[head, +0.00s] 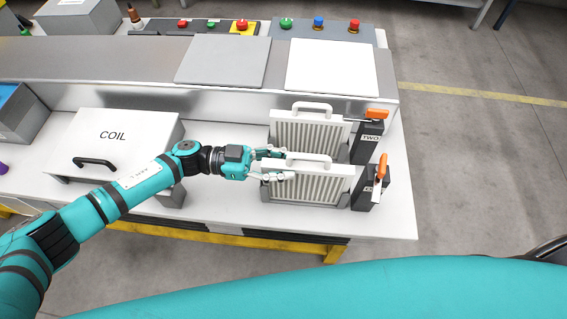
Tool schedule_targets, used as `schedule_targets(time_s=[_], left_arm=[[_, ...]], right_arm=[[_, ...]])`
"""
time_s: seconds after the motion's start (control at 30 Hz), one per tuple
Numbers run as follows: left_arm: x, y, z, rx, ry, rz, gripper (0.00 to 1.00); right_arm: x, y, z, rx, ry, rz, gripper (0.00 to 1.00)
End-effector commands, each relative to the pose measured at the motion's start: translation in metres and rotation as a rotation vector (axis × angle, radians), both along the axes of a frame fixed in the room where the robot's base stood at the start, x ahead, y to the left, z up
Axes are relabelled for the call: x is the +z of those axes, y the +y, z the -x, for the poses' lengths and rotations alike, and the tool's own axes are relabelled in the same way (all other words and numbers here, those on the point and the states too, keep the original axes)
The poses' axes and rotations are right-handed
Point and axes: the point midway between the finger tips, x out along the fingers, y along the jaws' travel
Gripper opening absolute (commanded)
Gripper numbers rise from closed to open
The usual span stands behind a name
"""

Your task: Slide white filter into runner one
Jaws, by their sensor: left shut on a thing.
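A white ribbed filter (310,189) stands upright at the front right of the bench, its handle on top. My left gripper (286,165) reaches in from the left and is shut on this filter at its upper left, near the handle. The filter sits at the front runner, whose dark end block (362,198) has an orange lever (380,176) standing up. That lever covers most of the block's label. I cannot tell how far the filter is inside the runner. My right gripper is out of view.
A similar white filter (310,129) stands behind, beside a block marked TWO (366,142) with its orange lever (377,114) lying flat. A white COIL box (128,130) is at left. Flat panels and a button console (330,28) are further back.

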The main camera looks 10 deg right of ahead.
Motion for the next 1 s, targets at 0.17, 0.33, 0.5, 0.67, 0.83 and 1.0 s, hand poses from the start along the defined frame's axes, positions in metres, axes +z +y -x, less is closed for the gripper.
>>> schedule_targets(time_s=[0.17,0.33,0.5,0.67,0.83,1.0], left_arm=[[0.001,0.0,0.0,0.0,-0.001,0.001,0.44],[0.0,0.0,0.0,0.0,-0.001,0.001,0.5],[-0.001,0.002,0.0,0.001,-0.001,-0.002,0.5],[-0.001,0.018,-0.006,0.003,-0.001,-0.003,0.5],[-0.001,0.052,-0.016,0.004,-0.001,-0.004,0.5],[0.0,0.086,-0.025,0.002,-0.001,-0.002,0.5]], right_arm=[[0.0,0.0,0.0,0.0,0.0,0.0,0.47],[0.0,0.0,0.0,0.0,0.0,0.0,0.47],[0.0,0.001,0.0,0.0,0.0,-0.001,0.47],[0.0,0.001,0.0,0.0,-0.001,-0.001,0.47],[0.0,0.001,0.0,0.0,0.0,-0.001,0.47],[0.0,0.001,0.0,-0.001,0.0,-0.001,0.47]])
